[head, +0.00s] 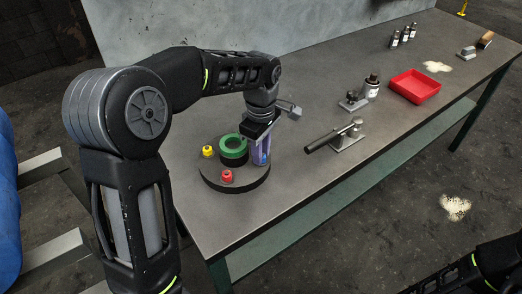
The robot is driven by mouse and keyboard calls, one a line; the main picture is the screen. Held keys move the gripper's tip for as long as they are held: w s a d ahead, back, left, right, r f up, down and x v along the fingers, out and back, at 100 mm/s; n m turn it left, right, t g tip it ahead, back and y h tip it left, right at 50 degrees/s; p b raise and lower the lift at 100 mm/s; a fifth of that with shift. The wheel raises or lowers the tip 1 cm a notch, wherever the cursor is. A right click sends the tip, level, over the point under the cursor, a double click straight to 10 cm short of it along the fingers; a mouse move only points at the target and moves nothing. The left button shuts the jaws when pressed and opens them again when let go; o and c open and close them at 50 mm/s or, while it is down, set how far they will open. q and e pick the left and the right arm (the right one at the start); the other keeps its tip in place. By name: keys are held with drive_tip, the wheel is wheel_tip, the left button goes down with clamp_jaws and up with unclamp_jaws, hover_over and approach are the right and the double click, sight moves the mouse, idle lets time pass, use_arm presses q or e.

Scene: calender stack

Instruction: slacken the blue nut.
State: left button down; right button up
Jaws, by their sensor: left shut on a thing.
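A round dark base (221,186) stands on the bench and carries a green ring (231,142), a yellow nut (208,151) and a red nut (227,176). My left gripper (261,156) points down at the right side of the base, beside the green ring. It is shut on a blue-violet thing (262,150), seemingly the blue nut, which the fingers mostly hide. Whether the nut is still seated on the base cannot be told. My right gripper is out of view; only part of that arm shows at the lower right.
The grey bench (300,190) runs away to the upper right. The bench front right of the base is clear.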

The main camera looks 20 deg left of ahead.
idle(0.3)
use_arm(q)
drive_tip(key=c, duration=1.2)
unclamp_jaws()
drive_tip(key=shift+c, duration=0.2)
drive_tip(key=shift+r, duration=0.1)
wheel_tip(320, 180, up, 8)
drive_tip(key=shift+f, duration=0.2)
drive_tip(key=shift+r, duration=0.1)
